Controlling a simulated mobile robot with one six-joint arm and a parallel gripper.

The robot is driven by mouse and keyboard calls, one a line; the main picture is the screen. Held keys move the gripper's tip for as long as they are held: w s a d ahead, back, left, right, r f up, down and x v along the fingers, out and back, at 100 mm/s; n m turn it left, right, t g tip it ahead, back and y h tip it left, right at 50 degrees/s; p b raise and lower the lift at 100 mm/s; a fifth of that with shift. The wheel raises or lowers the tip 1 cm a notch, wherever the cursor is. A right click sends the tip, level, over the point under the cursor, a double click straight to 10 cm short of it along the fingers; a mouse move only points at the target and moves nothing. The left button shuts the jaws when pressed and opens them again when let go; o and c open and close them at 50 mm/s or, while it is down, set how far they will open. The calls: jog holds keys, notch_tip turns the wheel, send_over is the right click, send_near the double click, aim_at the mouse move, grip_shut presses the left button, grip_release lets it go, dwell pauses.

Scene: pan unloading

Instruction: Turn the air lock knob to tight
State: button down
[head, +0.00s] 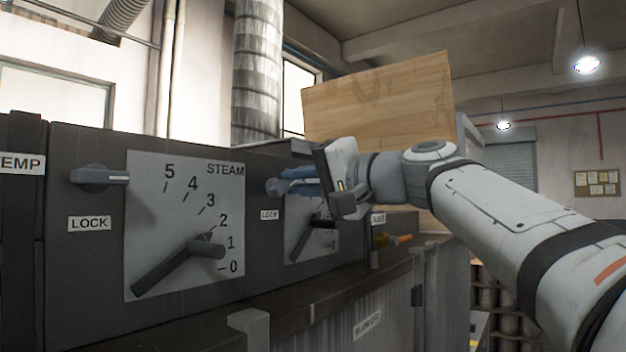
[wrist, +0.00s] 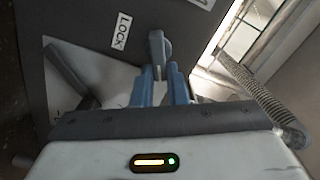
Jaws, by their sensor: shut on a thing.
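My gripper (head: 292,186) is at the second control panel, right of the STEAM panel, with its blue fingers shut on a grey lock knob (head: 273,187). In the wrist view the fingers (wrist: 162,88) sit either side of the knob (wrist: 159,46), whose rounded end shows beyond them. A LOCK label (head: 269,215) is below this knob; it also shows in the wrist view (wrist: 122,31). The gripper body covers part of the dial plate (head: 297,240) beside the knob, so its title is hidden. No "tight" mark is readable.
The STEAM dial (head: 185,225) has a long dark lever (head: 175,265) and its own lock knob (head: 99,177) on the left. A dark lever (head: 311,228) projects from the second dial, below my gripper. A wooden board (head: 385,105) stands behind my wrist. A ledge runs below the panels.

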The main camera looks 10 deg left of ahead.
jog(key=m, duration=0.5)
jog(key=shift+f+p, duration=0.15)
jog(key=shift+p, duration=0.15)
jog(key=shift+m, duration=0.3)
jog(key=c, duration=1.9)
grip_release()
jog(key=o, duration=0.3)
jog(key=shift+a+f, duration=0.15)
jog(key=shift+a, duration=0.1)
jog(key=shift+o, duration=0.8)
jog(key=shift+d, duration=0.15)
jog(key=shift+w, duration=0.1)
jog(key=shift+f, duration=0.1)
